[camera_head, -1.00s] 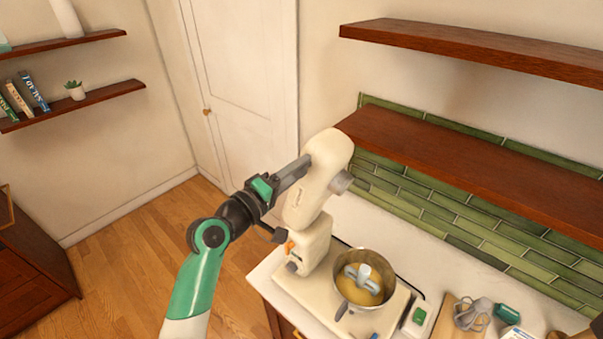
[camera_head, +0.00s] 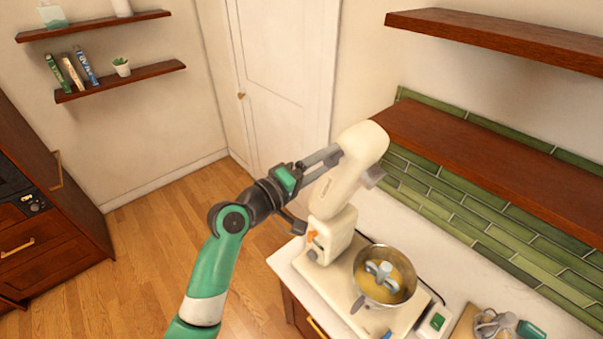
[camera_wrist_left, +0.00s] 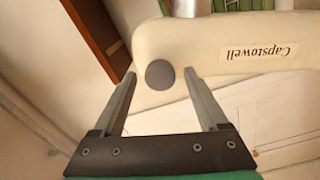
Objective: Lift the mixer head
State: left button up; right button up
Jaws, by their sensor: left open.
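The cream stand mixer stands on the counter with its head (camera_head: 350,170) tilted steeply up, away from the bowl. In the wrist view the head (camera_wrist_left: 235,45) fills the top, with a "Capstowell" label and a round grey knob (camera_wrist_left: 160,74). My left gripper (camera_head: 328,160) is at the head's left side. In the wrist view its two fingers (camera_wrist_left: 160,78) are spread apart, one on either side of the knob, with nothing clamped between them. Whether the fingertips touch the head is unclear. The metal bowl (camera_head: 361,282) sits on the base, a beater inside. My right gripper is out of view.
A wooden shelf (camera_head: 480,165) runs along the wall right of the mixer head, with another above it. A small white-green box (camera_head: 434,321), a board and a whisk lie right of the mixer. The floor (camera_head: 150,240) on the left is clear.

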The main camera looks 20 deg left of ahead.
pick_arm(q)
jog(key=p+v, duration=0.3)
jog(key=v, duration=0.6)
jog(key=shift+s, duration=0.35)
jog(key=s+d+r+m+t+h, duration=0.1)
jog(key=s+d+r+m+t, duration=0.1)
jog(key=r, duration=0.6)
jog(key=s+d+r+m+t+p, duration=0.1)
jog(key=s+d+r+m, duration=0.15)
jog(key=r, duration=0.55)
jog(key=s+d+r+m+t+h, duration=0.1)
jog(key=s+d+r+m+t, duration=0.15)
jog(key=r, duration=0.55)
jog(key=s+a+r+m+t+y, duration=0.3)
jog(key=s+a+r+t+y, duration=0.3)
jog(key=r, duration=0.5)
jog(key=s+a+y, duration=0.1)
jog(key=s+y, duration=0.1)
jog(key=s, duration=0.1)
jog(key=shift+s+a, duration=0.3)
jog(key=shift+s, duration=0.1)
